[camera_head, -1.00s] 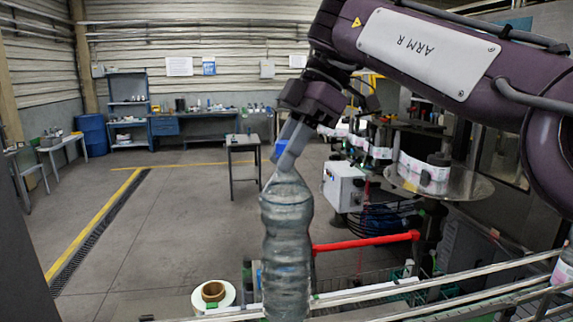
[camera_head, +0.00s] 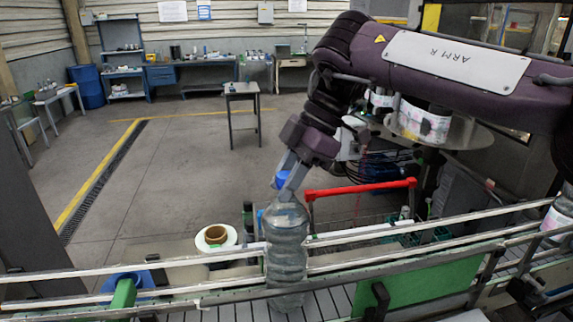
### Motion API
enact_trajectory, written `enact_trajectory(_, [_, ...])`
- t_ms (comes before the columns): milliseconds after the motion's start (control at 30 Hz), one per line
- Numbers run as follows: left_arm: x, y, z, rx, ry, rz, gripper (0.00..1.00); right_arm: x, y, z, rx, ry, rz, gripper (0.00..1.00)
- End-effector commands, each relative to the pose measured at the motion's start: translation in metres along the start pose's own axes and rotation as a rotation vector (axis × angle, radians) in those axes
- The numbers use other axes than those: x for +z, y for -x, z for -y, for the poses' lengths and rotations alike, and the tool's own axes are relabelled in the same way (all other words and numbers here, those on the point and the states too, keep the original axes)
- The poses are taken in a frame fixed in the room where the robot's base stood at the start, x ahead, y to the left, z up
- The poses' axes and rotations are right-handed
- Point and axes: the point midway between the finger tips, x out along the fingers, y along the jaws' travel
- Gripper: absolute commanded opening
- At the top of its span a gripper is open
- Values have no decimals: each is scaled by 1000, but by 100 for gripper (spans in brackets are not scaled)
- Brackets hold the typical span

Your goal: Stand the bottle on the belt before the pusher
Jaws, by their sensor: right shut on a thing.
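A clear, ribbed plastic bottle (camera_head: 287,250) with a blue cap (camera_head: 282,179) is upright between the rails of the belt (camera_head: 335,300). Its base is low, at the slats; I cannot tell whether it touches them. My right gripper (camera_head: 285,185) comes down from above, shut on the bottle at its cap and neck. A green bar with a blue mount (camera_head: 124,293), perhaps the pusher, is at the belt's left. My left gripper is not in view.
Metal guide rails (camera_head: 400,234) run along the belt on both sides of the bottle. A green panel (camera_head: 420,280) is at the near side, right of the bottle. Another bottle (camera_head: 557,218) stands at the right edge. A label roll (camera_head: 216,238) lies behind the belt.

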Motion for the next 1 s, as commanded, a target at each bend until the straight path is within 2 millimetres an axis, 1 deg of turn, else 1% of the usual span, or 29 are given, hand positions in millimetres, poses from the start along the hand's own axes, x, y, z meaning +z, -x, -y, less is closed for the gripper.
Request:
enact_trajectory(100, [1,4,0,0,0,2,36,6,-10,0,0,1,-5,0])
enact_trajectory(233, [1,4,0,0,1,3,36,11,-19,0,2,2,-5,0])
enact_trajectory(633, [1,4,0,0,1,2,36,13,-22,-1,4,2,-4,0])
enact_trajectory(667, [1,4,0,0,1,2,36,15,-25,0,0,-1,0,29])
enact_trajectory(700, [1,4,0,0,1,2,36,15,-25,0,0,-2,0,34])
enact_trajectory(800, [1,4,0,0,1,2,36,15,-25,0,0,-2,0,47])
enact_trajectory(1000, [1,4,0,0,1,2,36,15,-25,0,-1,-2,0,48])
